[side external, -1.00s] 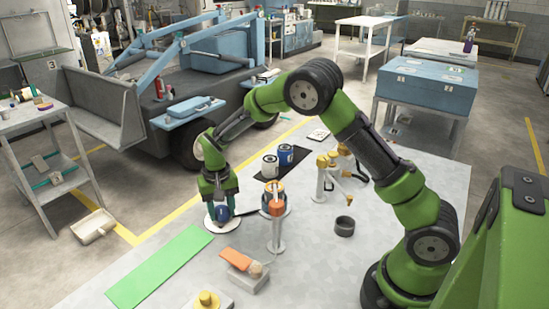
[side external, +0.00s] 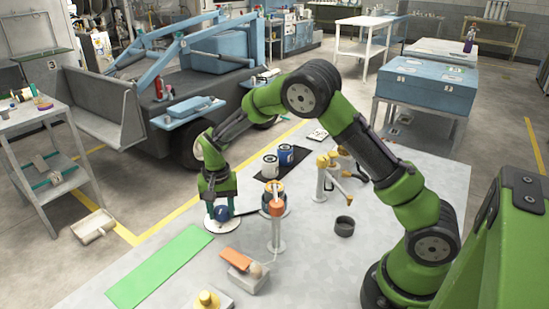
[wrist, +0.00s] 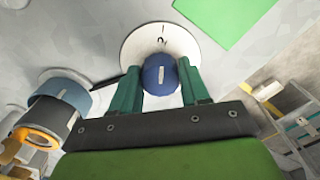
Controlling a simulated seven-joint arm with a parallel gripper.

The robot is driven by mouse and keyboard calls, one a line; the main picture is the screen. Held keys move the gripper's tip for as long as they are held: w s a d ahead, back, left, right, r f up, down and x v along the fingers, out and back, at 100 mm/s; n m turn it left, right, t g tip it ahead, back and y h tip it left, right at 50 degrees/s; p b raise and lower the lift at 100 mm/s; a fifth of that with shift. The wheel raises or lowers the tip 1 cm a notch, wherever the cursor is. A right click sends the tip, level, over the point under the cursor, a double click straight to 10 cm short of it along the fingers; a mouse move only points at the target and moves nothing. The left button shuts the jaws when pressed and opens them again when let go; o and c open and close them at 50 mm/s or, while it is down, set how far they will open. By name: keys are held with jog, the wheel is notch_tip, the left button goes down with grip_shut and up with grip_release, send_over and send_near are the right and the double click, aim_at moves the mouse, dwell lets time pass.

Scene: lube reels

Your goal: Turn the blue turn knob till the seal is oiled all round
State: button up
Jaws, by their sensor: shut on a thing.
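The blue turn knob (side external: 222,213) stands on a round white plate (side external: 211,225) at the left of the bench. My gripper (side external: 220,207) points down over it. In the wrist view the knob (wrist: 158,84) sits between my two green fingers, which are shut on it, and a pale mark shows on its top. Dark marks show on the plate's face (wrist: 135,40). To the right of the knob stands a post with a blue and orange round reel (side external: 274,199). I cannot tell how much of its seal is oiled.
A green mat (side external: 160,265) lies in front of the plate. Blue and white cans (side external: 286,156) stand on a black mat behind. Yellow-topped fittings (side external: 327,170), a dark ring (side external: 344,227) and an orange-topped block (side external: 240,268) stand around the post.

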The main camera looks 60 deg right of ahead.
aim_at(221, 210)
jog(key=o, duration=1.1)
jog(key=shift+s+f, duration=0.15)
jog(key=shift+c, duration=0.2)
jog(key=shift+r, duration=0.6)
notch_tip(221, 210, up, 16)
jog(key=shift+f, duration=0.1)
